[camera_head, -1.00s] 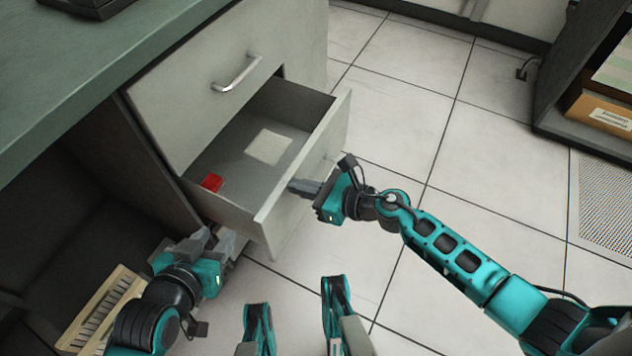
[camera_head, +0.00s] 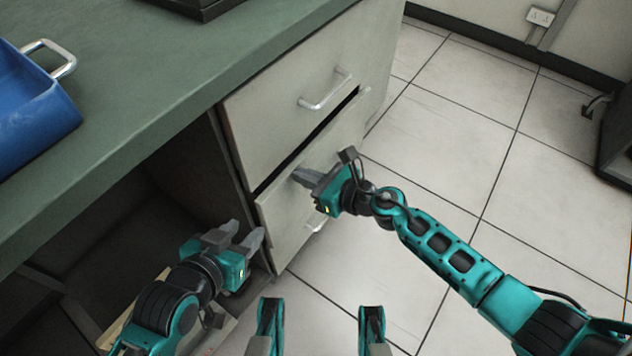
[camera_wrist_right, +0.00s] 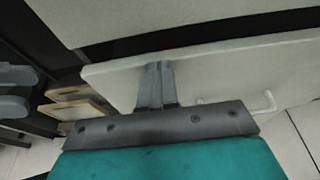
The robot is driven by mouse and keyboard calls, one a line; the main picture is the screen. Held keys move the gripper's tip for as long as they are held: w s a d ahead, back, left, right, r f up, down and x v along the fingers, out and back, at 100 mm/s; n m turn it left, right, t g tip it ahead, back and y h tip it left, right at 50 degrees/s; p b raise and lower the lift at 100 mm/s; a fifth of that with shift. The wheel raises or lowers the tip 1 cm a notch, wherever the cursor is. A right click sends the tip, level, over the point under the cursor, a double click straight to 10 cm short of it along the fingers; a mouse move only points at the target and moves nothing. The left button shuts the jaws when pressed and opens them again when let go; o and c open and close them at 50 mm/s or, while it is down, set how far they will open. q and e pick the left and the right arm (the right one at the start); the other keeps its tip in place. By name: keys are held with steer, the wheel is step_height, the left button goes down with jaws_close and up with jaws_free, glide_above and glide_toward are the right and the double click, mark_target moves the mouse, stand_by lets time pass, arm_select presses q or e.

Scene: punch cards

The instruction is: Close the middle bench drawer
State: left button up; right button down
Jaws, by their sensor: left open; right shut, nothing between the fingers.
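The middle bench drawer (camera_head: 283,220) is pushed nearly all the way in, with a narrow dark gap along its top edge. Its front panel also shows in the right wrist view (camera_wrist_right: 230,75), with its handle (camera_wrist_right: 266,101) at the right. My right gripper (camera_head: 300,177) is shut and empty, its fingertips at the upper part of the drawer front; in the right wrist view they seem to touch the panel. My left gripper (camera_head: 246,236) is open and empty, just left of the drawer front, before the dark open space under the bench.
The closed top drawer (camera_head: 290,105) with its metal handle (camera_head: 325,90) is above. A blue container (camera_head: 30,105) with a metal handle stands on the green bench top (camera_head: 160,75).

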steer(key=shift+w+a+r, duration=0.1)
steer(key=shift+w+a, duration=0.5)
steer(key=shift+a, duration=0.3)
steer(key=shift+w+r, duration=0.1)
